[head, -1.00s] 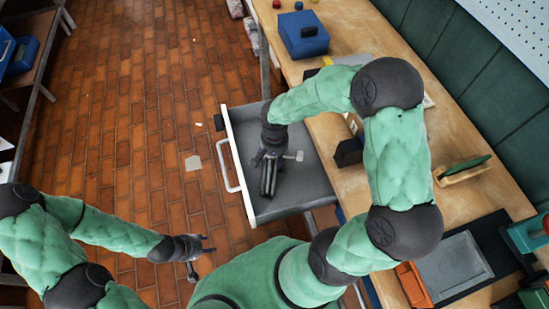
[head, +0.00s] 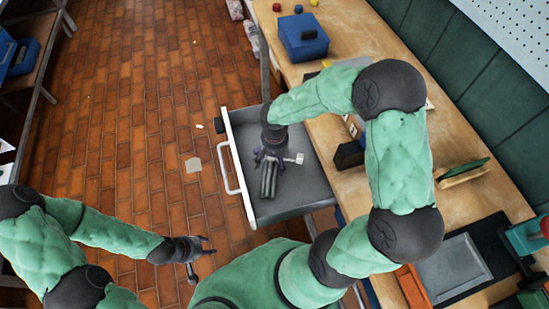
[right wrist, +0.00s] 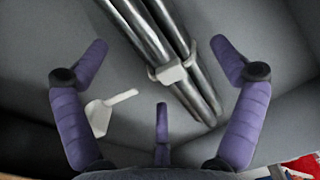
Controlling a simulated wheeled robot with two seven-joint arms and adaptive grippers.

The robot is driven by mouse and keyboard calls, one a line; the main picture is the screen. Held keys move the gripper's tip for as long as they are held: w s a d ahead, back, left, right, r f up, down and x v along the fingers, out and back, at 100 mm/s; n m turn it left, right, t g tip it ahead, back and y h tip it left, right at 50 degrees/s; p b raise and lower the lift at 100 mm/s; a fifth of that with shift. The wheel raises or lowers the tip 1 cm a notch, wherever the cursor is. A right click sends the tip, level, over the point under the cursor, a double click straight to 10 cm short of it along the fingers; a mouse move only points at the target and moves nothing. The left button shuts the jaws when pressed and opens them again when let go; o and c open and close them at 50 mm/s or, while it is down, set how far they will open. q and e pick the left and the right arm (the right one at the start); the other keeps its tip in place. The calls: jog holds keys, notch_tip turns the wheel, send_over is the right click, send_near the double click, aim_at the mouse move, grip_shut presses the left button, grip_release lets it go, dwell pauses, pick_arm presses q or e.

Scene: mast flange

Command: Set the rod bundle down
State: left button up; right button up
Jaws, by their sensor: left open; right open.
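The rod bundle (head: 269,180) lies in the open grey drawer (head: 303,205). In the right wrist view the bundle (right wrist: 160,40) is several shiny metal rods held together by a pale clip, lying on the drawer floor. My right gripper (head: 268,158) is inside the drawer area, just above the bundle. Its purple fingers (right wrist: 175,55) are spread apart around the bundle's sides without touching it. My left gripper (head: 209,245) is open and empty over the brick floor at the lower left.
A small pale object (right wrist: 108,112) lies in the drawer beside the bundle. The wooden workbench (head: 445,150) carries a blue box (head: 303,36), an orange tray (head: 413,286) and a grey plate (head: 453,266). The brick floor left of the drawer is mostly clear.

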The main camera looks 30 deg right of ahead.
aim_at(275, 159)
notch_tip(275, 159, up, 11)
jog(key=p, duration=0.4)
